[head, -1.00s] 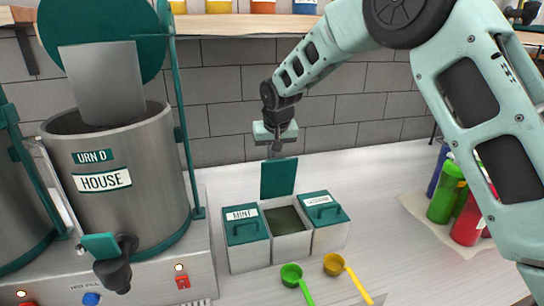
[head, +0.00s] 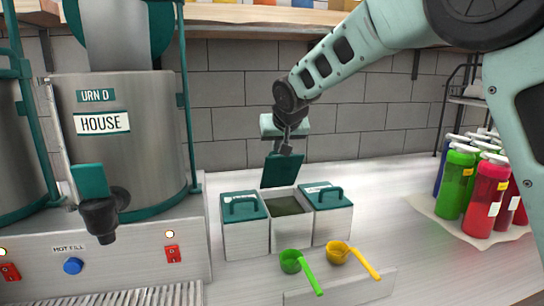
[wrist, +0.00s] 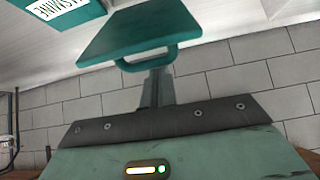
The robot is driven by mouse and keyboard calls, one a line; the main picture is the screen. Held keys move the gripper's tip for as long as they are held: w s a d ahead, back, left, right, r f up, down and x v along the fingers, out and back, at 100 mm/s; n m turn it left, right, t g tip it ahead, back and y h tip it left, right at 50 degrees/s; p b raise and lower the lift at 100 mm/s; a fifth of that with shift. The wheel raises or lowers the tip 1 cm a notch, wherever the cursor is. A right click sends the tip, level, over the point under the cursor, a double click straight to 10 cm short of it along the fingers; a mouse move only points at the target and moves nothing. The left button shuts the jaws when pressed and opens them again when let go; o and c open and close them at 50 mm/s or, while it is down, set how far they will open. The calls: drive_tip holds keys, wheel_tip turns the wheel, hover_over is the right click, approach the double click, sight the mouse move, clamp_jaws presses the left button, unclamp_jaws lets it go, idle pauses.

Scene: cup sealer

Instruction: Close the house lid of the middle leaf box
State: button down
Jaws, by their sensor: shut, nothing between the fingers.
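The middle leaf box (head: 275,233) is a white box, open at the top, with dark green leaf inside. Its teal house lid (head: 281,171) stands up at the back edge, tilted. In the wrist view the lid (wrist: 140,30) shows its handle (wrist: 150,60) facing my gripper. My gripper (head: 286,149) is shut and empty, behind the lid's upper edge. In the wrist view its fingers (wrist: 158,85) are right by the handle; I cannot tell whether they touch. The lid's label is out of sight.
A closed box (head: 245,237) stands on the left and another closed box (head: 332,220) on the right. Green (head: 291,262) and yellow (head: 338,252) scoops lie in front. The House urn (head: 120,140) stands left; bottles (head: 485,200) stand right. A brick wall is close behind.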

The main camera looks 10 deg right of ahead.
sight(281, 165)
drive_tip(key=shift+s+f+t+b, duration=0.6)
drive_tip(key=shift+s+b, duration=0.15)
drive_tip(key=shift+b, duration=2.4)
drive_tip(key=shift+s+f+t+b, duration=0.6)
drive_tip(key=shift+s+b, duration=0.15)
drive_tip(key=shift+b, duration=2.4)
drive_tip(key=s+t+b, duration=0.1)
drive_tip(key=b, duration=0.5)
drive_tip(key=s+f+t+b, duration=0.1)
drive_tip(key=b, duration=0.6)
drive_tip(key=shift+s+f, duration=0.25)
drive_tip(key=shift+f, duration=0.05)
drive_tip(key=s+f+t+b, duration=0.4)
drive_tip(key=b, duration=2.1)
drive_tip(key=shift+t, duration=0.4)
drive_tip(key=shift+s+b, duration=0.1)
drive_tip(key=shift+b, duration=1.05)
drive_tip(key=shift+r, duration=0.1)
